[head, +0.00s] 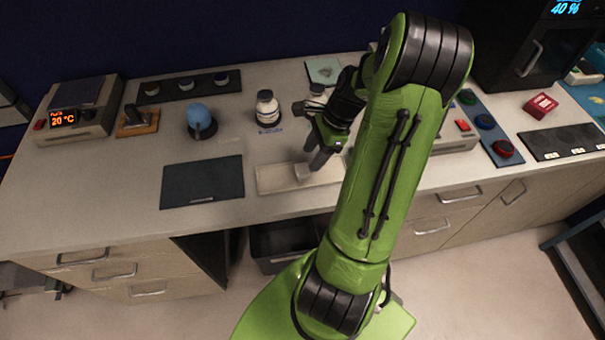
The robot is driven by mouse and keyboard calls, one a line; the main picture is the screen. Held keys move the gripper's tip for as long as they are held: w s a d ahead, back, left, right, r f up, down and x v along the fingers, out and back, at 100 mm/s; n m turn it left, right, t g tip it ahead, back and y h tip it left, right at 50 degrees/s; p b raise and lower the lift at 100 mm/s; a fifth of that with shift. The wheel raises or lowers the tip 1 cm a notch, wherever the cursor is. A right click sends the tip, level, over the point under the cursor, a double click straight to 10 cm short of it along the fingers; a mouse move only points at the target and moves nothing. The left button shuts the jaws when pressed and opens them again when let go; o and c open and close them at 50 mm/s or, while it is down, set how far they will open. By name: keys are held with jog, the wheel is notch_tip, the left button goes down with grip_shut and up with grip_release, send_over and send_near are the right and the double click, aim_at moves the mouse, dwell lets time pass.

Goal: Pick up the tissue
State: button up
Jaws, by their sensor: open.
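A small whitish piece (302,172), which looks like the tissue, is on a pale beige mat (272,180) near the front edge of the bench. It is small in the head view, and its shape is hard to make out. My gripper (314,157) is open and points down just above and to the right of the whitish piece. I cannot tell whether the fingers touch it. My green arm hides the right end of the mat.
A dark mat (203,182) lies left of the beige mat. Behind stand a blue round object (199,117) and a white bottle with a dark cap (267,107). An open dark bin (283,240) is below the bench. Bench space at far left is clear.

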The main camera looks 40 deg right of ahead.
aim_at(303, 169)
jog(key=b+x, duration=0.1)
jog(key=x, duration=0.5)
jog(key=shift+w+r, duration=0.1)
jog(key=shift+a+r, duration=0.1)
jog(key=c, duration=0.7)
jog(key=shift+o, duration=0.2)
